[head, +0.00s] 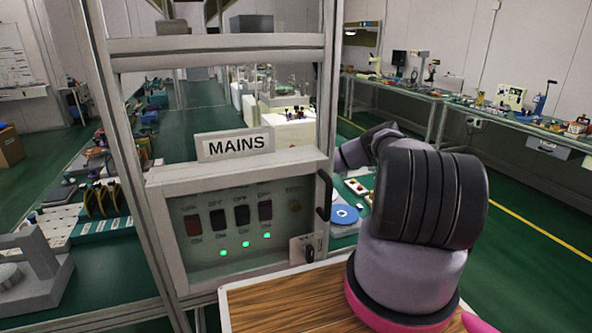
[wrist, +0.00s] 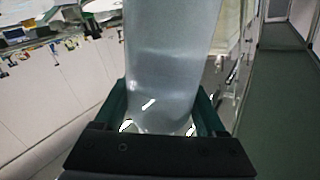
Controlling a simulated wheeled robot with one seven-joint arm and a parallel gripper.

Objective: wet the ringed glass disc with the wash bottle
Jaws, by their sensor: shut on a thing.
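My gripper (wrist: 162,115) is shut on a translucent, greyish cylinder, which looks like the body of the wash bottle (wrist: 172,55). The bottle fills the middle of the wrist view between the two green fingers, and its upper end runs out of the picture. In the head view my arm stands at the right, and the gripper and bottle are hidden behind it or out of view. I cannot make out the ringed glass disc for sure. A blue round piece with a pale centre (head: 343,214) lies on the bench behind the mains panel.
A grey MAINS box (head: 245,215) with switches and green lights hangs in a metal frame at the centre. A wooden top (head: 285,305) lies in front of it. A grey fixture (head: 30,270) stands at the left. Green floor (head: 530,220) is clear at the right.

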